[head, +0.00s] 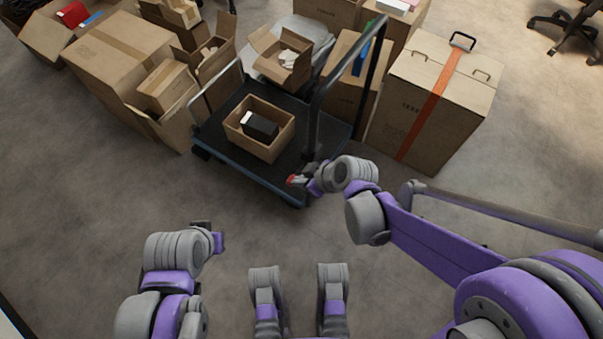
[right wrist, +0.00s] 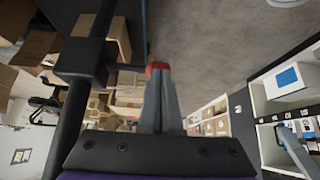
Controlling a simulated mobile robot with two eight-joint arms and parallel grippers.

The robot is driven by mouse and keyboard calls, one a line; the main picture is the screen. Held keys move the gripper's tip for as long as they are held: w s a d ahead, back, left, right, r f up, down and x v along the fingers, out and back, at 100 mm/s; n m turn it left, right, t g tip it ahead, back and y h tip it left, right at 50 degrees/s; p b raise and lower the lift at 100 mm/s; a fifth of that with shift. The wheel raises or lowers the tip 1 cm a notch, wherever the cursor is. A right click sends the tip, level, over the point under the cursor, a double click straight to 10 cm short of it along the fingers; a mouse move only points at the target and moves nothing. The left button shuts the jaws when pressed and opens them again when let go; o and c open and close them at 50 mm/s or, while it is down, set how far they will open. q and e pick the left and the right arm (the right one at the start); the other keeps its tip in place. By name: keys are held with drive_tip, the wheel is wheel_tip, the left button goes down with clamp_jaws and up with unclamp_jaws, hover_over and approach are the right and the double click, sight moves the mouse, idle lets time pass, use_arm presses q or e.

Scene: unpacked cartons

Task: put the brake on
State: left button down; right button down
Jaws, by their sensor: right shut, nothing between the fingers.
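The flatbed cart (head: 215,125) stands ahead with a black deck and a tall dark handle frame (head: 318,95). My right gripper (head: 299,180) is at the cart's near right edge, low beside the foot of the handle. In the right wrist view its fingers (right wrist: 158,82) are shut with nothing between them. A small red piece (right wrist: 157,67) shows right at the fingertips, where a thin dark rod (right wrist: 128,67) runs from a black block (right wrist: 84,60) on a bar. I cannot tell whether they touch. My left gripper (head: 208,228) is low at left, away from the cart; its jaws are unclear.
An open carton (head: 240,140) with a black box (head: 260,127) stands on the deck. Several cartons crowd the cart's left and far sides. A large carton with an orange strap (head: 432,105) stands to its right. The floor (head: 110,220) in front is clear.

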drive_tip(key=shift+s+a+f+n+t+h+b, duration=0.15)
drive_tip(key=shift+f+t+h+b, duration=0.15)
drive_tip(key=shift+f, duration=0.35)
drive_tip(key=shift+s+a+f+n+t+h+b, duration=0.1)
drive_tip(key=shift+f+n+t+h+b, duration=0.15)
drive_tip(key=shift+f, duration=0.35)
drive_tip(key=shift+r, duration=0.1)
drive_tip(key=shift+r+p, duration=0.65)
drive_tip(key=shift+r, duration=0.1)
